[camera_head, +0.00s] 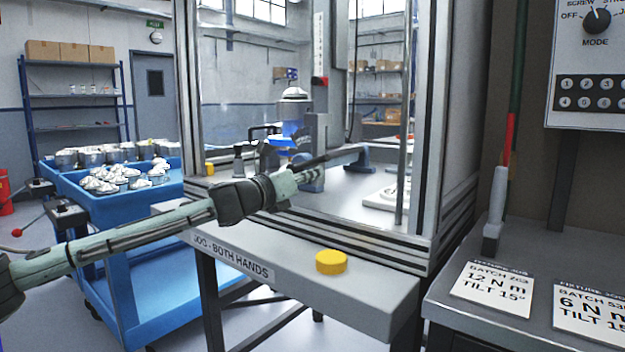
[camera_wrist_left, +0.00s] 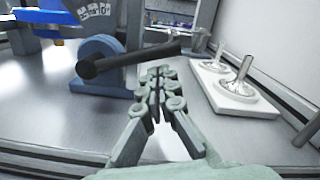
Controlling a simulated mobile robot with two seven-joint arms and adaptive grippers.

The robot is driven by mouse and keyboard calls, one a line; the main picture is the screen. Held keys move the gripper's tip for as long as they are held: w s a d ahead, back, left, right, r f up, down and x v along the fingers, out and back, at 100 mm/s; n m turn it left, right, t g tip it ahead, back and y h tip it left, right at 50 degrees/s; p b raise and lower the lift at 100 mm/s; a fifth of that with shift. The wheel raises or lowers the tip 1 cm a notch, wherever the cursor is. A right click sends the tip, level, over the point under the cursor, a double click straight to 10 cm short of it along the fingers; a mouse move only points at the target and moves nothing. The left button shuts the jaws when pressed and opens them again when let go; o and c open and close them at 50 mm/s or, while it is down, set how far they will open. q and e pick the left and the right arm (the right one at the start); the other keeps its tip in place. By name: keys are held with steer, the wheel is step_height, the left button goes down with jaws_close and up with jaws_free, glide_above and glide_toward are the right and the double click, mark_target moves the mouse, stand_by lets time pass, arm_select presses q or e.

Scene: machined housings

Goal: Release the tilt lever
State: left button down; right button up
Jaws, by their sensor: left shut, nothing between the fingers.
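The tilt lever (camera_wrist_left: 130,58) is a black rod with a round hub on a blue bracket (camera_wrist_left: 97,62) in the wrist view. It points right and slightly up. In the head view the dark lever (camera_head: 312,163) shows just beyond my gripper, low inside the machine opening. My left gripper (camera_head: 292,180) reaches in from the left over the front ledge. Its fingertips (camera_wrist_left: 159,72) are shut and empty, just below the lever's free half in the wrist view. I cannot tell whether they touch it. My right gripper is not in view.
A white tray (camera_wrist_left: 238,100) with metal parts lies right of the lever. A second blue bracket (camera_head: 361,160) stands behind. The ledge carries a yellow button (camera_head: 331,262). A frame post (camera_head: 424,120) bounds the opening. A blue cart (camera_head: 110,210) stands left.

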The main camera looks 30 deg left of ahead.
arm_select(q)
steer(key=shift+r, duration=0.2)
steer(key=shift+r, duration=0.1)
